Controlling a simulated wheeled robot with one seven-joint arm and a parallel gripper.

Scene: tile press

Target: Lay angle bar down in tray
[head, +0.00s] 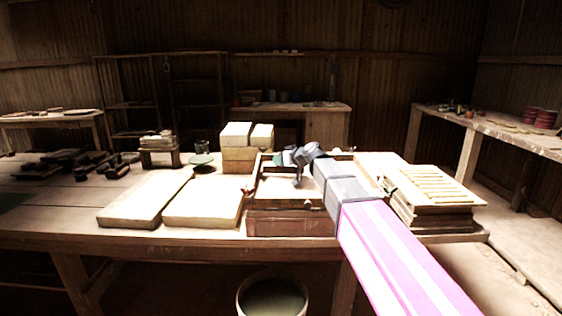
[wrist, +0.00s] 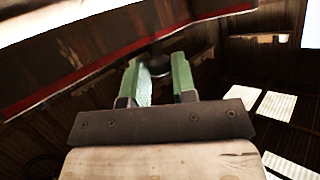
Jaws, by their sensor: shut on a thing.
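My gripper (head: 293,157) is in the middle of the head view, in front of and over a wooden box with a raised rim, which looks like the tray (head: 270,204). In the wrist view my green fingers (wrist: 160,68) close on a dark piece (wrist: 159,67), which I take to be the angle bar. Only a small part of it shows, and its length and tilt are hard to tell. In the head view my arm and gripper cover part of the box. I cannot tell whether the held piece touches it.
Two pale slabs (head: 146,200) (head: 203,202) lie left of the box, with pale blocks (head: 236,134) behind. A slatted stack (head: 432,192) stands to the right. Dark tools (head: 100,167) lie at the far left. A bucket (head: 272,299) stands below the front edge.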

